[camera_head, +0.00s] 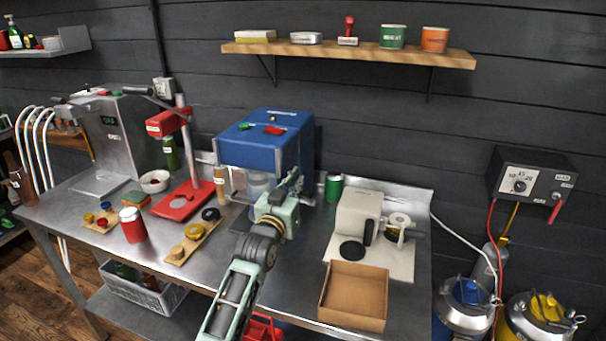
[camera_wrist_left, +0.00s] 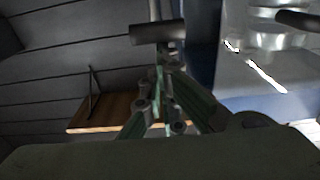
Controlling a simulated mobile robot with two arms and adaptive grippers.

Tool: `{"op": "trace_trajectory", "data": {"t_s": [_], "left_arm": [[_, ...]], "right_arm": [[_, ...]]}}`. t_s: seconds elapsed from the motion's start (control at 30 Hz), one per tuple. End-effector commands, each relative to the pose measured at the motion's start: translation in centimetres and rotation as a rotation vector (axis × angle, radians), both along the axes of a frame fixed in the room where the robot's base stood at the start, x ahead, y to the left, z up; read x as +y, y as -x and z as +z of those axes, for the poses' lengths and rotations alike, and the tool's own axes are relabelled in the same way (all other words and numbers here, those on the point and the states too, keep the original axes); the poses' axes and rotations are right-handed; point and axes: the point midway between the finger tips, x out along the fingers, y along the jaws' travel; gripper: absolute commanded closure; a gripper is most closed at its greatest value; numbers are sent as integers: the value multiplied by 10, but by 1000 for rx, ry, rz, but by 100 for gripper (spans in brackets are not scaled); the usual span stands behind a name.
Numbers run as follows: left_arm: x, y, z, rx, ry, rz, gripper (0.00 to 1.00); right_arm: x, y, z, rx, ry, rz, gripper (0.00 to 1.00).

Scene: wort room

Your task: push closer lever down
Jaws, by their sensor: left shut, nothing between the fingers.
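My left gripper (camera_head: 293,182) is shut and empty, with its fingers in front of the right side of the blue machine (camera_head: 258,146). In the left wrist view the gripper (camera_wrist_left: 165,72) points at a short dark cylindrical bar (camera_wrist_left: 158,34) just beyond the fingertips. The bar looks like a lever handle; whether the fingers touch it I cannot tell. In the head view my gripper and arm hide this spot. A red press (camera_head: 168,123) with a raised dark handle stands further left. Which device is the closer I cannot read. My right gripper is not in view.
An open cardboard box (camera_head: 354,296) lies at the bench's front right, beside a white device (camera_head: 358,218). A red can (camera_head: 132,225) and wooden trays with caps (camera_head: 193,240) stand at the left. A wall shelf (camera_head: 350,53) hangs above.

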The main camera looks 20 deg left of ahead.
Motion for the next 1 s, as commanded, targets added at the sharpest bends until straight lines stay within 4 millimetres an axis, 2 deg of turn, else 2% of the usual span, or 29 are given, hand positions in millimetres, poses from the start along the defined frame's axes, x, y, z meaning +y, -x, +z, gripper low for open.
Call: {"op": "trace_trajectory", "data": {"t_s": [0.03, 0.5, 0.73, 1.0], "left_arm": [[0, 4, -16, -21, 1, -1, 100], [1, 38, -59, -286, 11, -1, 100], [1, 47, -71, -372, 13, -1, 100], [1, 51, -76, -424, 14, -1, 100]], "right_arm": [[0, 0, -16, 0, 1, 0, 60], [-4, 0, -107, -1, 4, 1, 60], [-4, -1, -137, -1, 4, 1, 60], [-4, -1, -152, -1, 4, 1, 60]]}}
